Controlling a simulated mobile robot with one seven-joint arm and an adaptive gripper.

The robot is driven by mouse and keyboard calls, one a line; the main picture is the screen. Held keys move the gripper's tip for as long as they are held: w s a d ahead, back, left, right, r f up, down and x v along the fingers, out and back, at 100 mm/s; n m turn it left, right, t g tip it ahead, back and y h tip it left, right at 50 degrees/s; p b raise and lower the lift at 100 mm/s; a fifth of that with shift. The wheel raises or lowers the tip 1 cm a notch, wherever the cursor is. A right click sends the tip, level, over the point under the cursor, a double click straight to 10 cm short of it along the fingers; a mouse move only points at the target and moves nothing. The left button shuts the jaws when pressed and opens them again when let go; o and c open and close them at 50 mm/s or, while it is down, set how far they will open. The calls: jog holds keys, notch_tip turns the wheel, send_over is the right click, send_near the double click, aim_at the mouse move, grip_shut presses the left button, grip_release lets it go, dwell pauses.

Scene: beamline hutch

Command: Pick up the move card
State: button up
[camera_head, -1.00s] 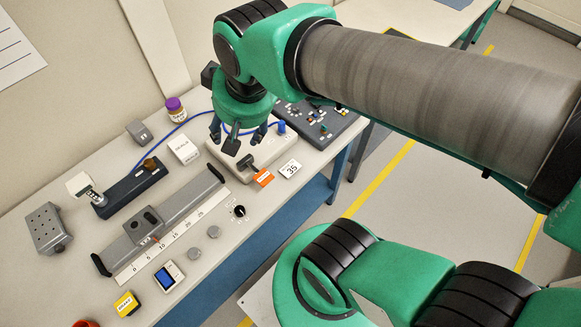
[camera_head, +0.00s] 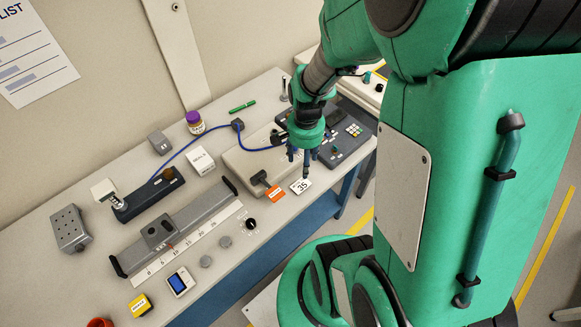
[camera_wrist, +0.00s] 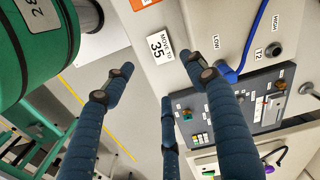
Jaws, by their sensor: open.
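The move card (camera_head: 301,186) is a small white card marked 35, lying near the front edge of the bench. In the wrist view the card (camera_wrist: 158,46) reads "MOVE TO 35" and lies beyond the fingertips. My gripper (camera_head: 304,160) is pointing down, open and empty, just above and behind the card in the head view. In the wrist view my gripper (camera_wrist: 160,90) shows its blue fingers spread apart, with none touching the card. The exact height above the card is hard to tell.
A dark control panel (camera_head: 345,140) lies to the right. The bench edge is close in front.

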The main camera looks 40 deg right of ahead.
jog(key=shift+f, duration=0.1)
jog(key=b, duration=0.2)
send_over(303, 186)
jog(key=shift+w+f, duration=0.2)
jog(key=shift+f, duration=4.05)
jog(key=shift+s+f+b, duration=0.15)
jog(key=shift+f+b, duration=0.95)
jog(key=shift+f, duration=1.5)
jog(key=c, duration=0.8)
